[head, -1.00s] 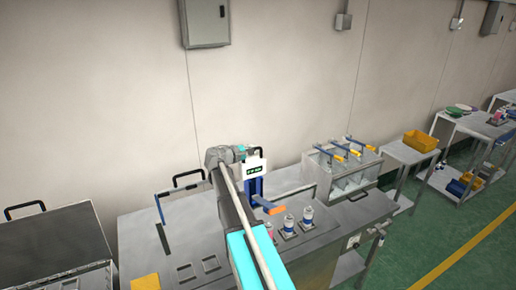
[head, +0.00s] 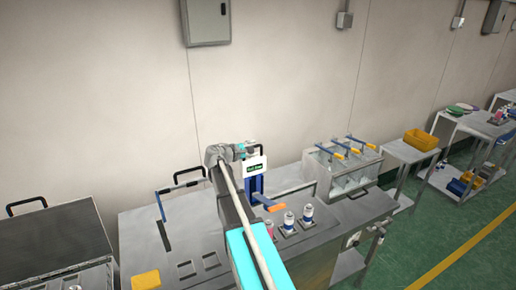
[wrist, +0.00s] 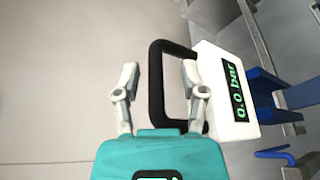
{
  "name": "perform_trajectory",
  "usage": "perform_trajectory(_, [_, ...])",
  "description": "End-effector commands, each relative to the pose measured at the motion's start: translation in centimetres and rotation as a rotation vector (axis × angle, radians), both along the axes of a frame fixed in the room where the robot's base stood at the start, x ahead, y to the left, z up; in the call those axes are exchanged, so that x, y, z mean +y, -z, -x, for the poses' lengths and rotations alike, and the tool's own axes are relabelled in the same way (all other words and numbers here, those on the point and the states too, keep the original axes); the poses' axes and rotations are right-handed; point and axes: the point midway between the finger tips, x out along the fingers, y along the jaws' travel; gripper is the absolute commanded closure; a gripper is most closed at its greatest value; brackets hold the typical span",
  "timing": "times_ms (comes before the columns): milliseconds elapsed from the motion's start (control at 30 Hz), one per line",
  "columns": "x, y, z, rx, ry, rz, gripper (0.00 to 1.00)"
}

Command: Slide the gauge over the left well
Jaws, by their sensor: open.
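The gauge is a white box (head: 252,169) with a green-lit display, standing at the blue upright of the bench rig in the head view. In the wrist view the gauge (wrist: 226,95) reads 0.0 bar and has a black loop handle (wrist: 155,95). My gripper (wrist: 159,75) is open. One side of the handle shows between its spread fingers, and the right finger overlaps the handle's opening. No grip on it shows. In the head view my gripper (head: 243,150) is small beside the gauge. I cannot tell which opening is the left well.
Square recesses (head: 210,260) and a yellow block (head: 146,280) lie at front left. A box with blue levers (head: 340,170) stands right.

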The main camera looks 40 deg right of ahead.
Motion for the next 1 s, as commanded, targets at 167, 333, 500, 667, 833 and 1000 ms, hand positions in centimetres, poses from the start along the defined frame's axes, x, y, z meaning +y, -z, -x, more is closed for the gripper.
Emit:
perform_trajectory(167, [0.4,0.0,0.3,0.0,0.001,0.001,0.46])
perform_trajectory(333, [1.8,0.0,0.6,0.0,-0.002,0.001,0.46])
perform_trajectory(500, [4.2,0.0,0.9,0.0,-0.003,0.002,0.46])
perform_trajectory(667, [6.8,-0.1,1.1,0.0,-0.003,0.002,0.46])
perform_trajectory(833, [9.5,0.0,1.4,0.0,-0.003,0.002,0.46])
perform_trajectory(1000, [11.6,0.0,1.6,0.001,-0.001,0.002,0.46])
